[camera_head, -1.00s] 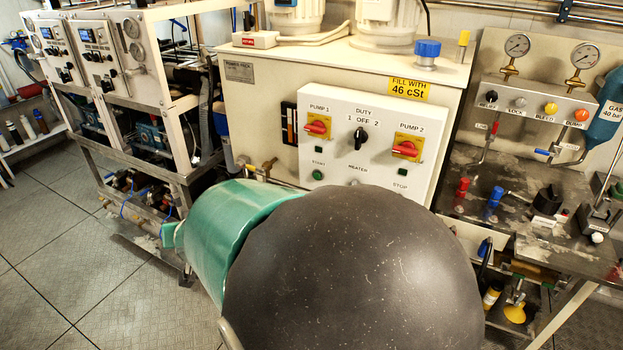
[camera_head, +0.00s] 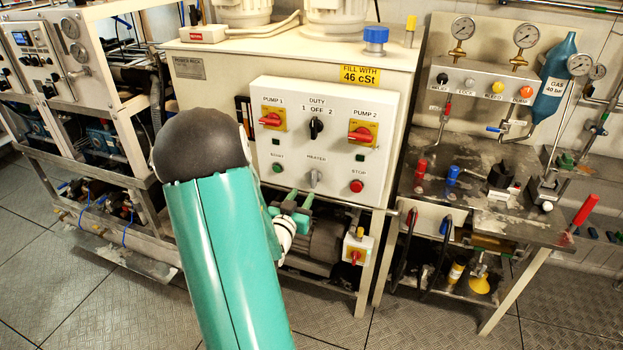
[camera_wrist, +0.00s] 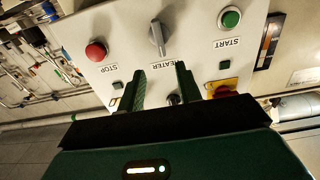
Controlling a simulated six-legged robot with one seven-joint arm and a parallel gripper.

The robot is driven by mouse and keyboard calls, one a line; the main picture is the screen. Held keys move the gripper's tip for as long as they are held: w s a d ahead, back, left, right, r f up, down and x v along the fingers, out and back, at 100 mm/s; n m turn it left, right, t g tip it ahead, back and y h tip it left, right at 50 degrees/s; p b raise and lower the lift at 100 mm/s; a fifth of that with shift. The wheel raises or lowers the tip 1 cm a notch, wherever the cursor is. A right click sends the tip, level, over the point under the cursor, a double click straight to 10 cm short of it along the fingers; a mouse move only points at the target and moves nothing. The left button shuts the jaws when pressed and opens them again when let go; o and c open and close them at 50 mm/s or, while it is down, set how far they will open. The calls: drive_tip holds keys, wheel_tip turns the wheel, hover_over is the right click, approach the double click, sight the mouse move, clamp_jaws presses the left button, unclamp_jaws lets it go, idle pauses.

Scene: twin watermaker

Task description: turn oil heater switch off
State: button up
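The grey heater switch (camera_head: 315,178) sits low in the middle of the white control panel (camera_head: 383,110), above my gripper in the head view. In the wrist view the panel appears upside down, and the heater switch (camera_wrist: 157,38) shows its lever roughly upright in the picture. My gripper (camera_head: 300,196) is near the panel's lower edge, just below and left of the switch. In the wrist view my gripper (camera_wrist: 161,72) has its two green fingers apart with nothing held between them. The switch lies beyond the fingertips in the picture; the exact gap to the panel cannot be told.
The green START button (camera_head: 278,168) and red STOP button (camera_head: 356,186) flank the switch. The black duty knob (camera_head: 316,127) and red pump switches (camera_head: 270,119) are above. A small red-and-yellow switch box (camera_head: 357,249) is below. A tool bench (camera_head: 480,200) stands right.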

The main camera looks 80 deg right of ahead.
sight(313, 177)
drive_tip(key=d, duration=0.9)
drive_tip(key=shift+s+d, duration=0.4)
clamp_jaws()
